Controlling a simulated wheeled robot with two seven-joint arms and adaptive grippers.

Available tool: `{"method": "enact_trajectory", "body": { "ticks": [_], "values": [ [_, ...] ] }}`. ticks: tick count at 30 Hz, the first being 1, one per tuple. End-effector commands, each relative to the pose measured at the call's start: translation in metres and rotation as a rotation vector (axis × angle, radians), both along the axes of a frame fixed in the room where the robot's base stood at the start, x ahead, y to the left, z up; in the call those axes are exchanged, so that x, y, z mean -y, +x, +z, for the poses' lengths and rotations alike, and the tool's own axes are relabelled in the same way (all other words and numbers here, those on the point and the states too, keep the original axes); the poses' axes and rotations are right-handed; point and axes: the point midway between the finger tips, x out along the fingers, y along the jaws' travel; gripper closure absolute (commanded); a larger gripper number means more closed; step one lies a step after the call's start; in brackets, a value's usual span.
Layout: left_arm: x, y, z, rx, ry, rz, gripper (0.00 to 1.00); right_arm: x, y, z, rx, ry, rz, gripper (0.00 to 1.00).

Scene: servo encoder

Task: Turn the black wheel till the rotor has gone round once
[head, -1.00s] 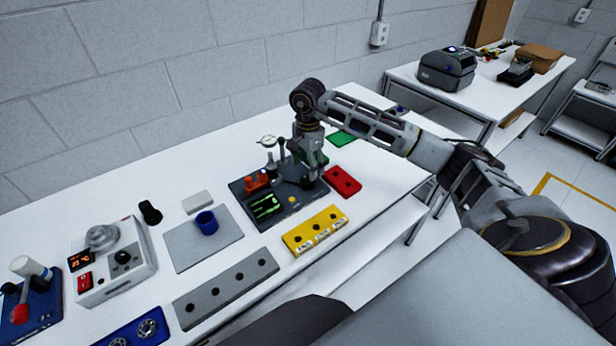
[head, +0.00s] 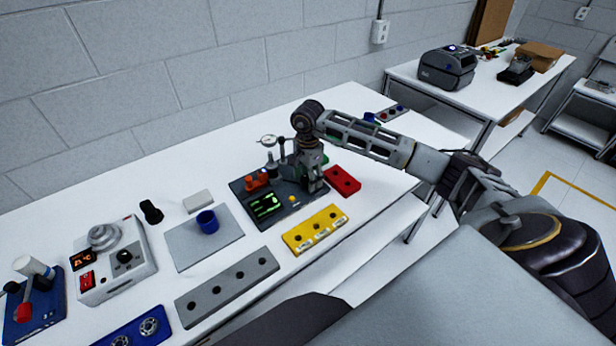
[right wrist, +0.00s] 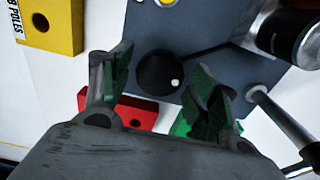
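The black wheel (right wrist: 158,72), a round knob with a white dot at its right side, sits on the dark base plate (right wrist: 215,58) in the right wrist view. My right gripper (right wrist: 155,78) is open, its two green-padded fingers on either side of the wheel, with visible gaps to it. In the head view the right gripper (head: 311,180) is down over the right part of the plate and hides the wheel. My left gripper is not in view.
A red block (head: 343,181) and a yellow block (head: 315,229) lie close to the plate. A dial gauge (head: 268,141) stands behind it. A lit green display (head: 265,205) is at its front. A grey mat (head: 190,250) with a blue cup (head: 207,222) is to the left.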

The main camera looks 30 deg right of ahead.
Motion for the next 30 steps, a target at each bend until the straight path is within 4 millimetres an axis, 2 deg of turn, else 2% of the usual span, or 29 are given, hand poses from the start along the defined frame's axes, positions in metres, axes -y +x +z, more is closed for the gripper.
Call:
{"method": "enact_trajectory", "body": {
  "ticks": [1, 8, 20, 30],
  "values": [
    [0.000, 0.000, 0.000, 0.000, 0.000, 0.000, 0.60, 0.000, 0.000, 0.000, 0.000, 0.000, 0.000, 0.51],
    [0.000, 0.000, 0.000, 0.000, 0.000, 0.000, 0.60, 0.000, 0.000, 0.000, 0.000, 0.000, 0.000, 0.79],
    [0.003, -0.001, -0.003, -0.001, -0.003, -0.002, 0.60, 0.000, 0.000, 0.000, 0.001, 0.000, -0.045, 0.79],
    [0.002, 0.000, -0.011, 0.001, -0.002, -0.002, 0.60, 0.001, 0.001, 0.000, 0.002, -0.001, -0.210, 0.79]
  ]
}}
